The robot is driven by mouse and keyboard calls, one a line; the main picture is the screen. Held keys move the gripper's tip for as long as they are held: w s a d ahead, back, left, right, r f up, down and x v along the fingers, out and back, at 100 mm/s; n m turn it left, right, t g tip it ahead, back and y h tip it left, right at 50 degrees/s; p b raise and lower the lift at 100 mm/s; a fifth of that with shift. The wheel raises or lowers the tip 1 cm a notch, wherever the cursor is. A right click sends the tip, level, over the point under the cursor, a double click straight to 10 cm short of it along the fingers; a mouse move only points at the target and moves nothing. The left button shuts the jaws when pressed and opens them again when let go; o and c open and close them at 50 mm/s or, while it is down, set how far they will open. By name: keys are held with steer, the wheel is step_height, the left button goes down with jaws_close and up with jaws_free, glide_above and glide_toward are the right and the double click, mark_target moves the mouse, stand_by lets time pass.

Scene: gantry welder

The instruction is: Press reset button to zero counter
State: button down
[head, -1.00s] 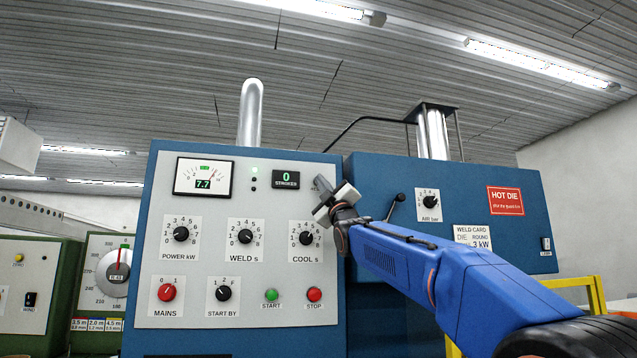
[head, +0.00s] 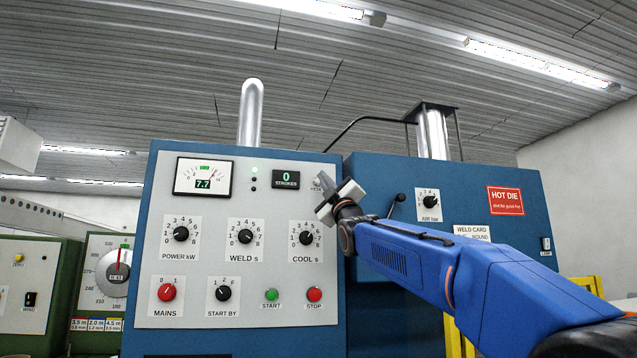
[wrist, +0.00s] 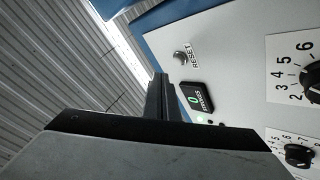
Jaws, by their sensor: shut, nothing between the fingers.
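The small grey reset button (wrist: 181,58) with its RESET label is on the pale panel in the wrist view. In the head view the button (head: 317,182) is small and sits right of the strokes counter, close to my gripper's tip. The strokes counter (head: 286,179) is a black display showing a green 0; it also shows in the wrist view (wrist: 196,98). My gripper (head: 325,181) is shut and empty. In the wrist view its fingertips (wrist: 161,76) are beside the button and look apart from it.
The panel also bears the power, weld and cool knobs (head: 245,237), a meter (head: 203,178), a red mains switch (head: 167,292), and green start (head: 271,294) and red stop (head: 314,294) buttons. A lever (head: 398,200) stands behind my arm at right.

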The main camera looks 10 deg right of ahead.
steer(key=s, duration=0.3)
steer(key=shift+s, duration=0.2)
stand_by(0.8)
